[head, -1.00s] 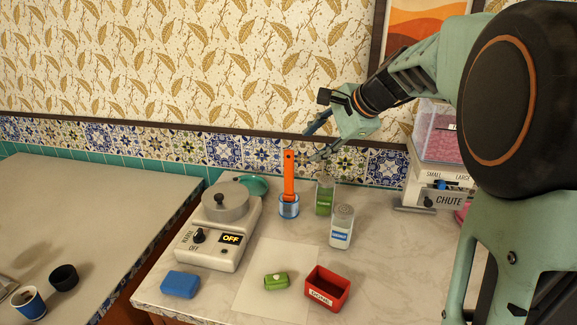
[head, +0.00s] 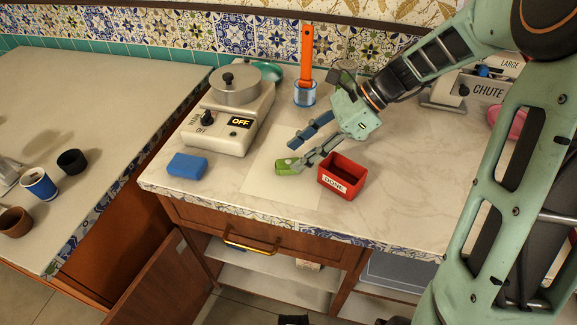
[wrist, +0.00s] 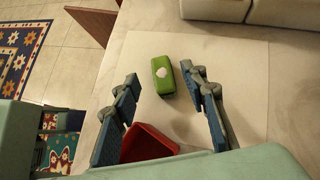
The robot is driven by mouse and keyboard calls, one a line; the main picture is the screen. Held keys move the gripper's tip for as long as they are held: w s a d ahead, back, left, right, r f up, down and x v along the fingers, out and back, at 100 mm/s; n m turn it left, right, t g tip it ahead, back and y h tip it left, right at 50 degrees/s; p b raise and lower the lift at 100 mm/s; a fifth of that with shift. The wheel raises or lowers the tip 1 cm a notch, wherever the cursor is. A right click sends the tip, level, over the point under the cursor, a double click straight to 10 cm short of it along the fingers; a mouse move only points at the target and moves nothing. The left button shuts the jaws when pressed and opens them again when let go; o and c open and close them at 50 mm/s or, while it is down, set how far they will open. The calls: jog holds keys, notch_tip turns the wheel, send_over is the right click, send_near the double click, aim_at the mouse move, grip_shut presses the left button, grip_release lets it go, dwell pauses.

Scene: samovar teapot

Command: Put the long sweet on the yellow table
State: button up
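I cannot make out a long sweet or a yellow table in these views. A small green block (head: 288,167) with a white mark lies on a pale sheet (head: 262,183) on the marble-look counter. It also shows in the wrist view (wrist: 163,77), ahead of and between my fingers. My gripper (head: 299,156) is open and empty, slanting down close to the block. In the wrist view my gripper (wrist: 159,76) has its fingers spread, one each side of the block's near end.
A red open box (head: 341,177) labelled DONE stands right beside my gripper. A blue block (head: 187,166) and a heater with a pot (head: 228,122) are to the left. A glass with an orange-handled brush (head: 305,92) stands behind. Cups stand on the left counter (head: 100,120).

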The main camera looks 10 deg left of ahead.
aim_at(288, 161)
jog(key=x, duration=0.4)
jog(key=shift+w+a+f+b, duration=0.1)
jog(key=shift+f+b, duration=0.3)
grip_shut()
jog(key=shift+r, duration=0.15)
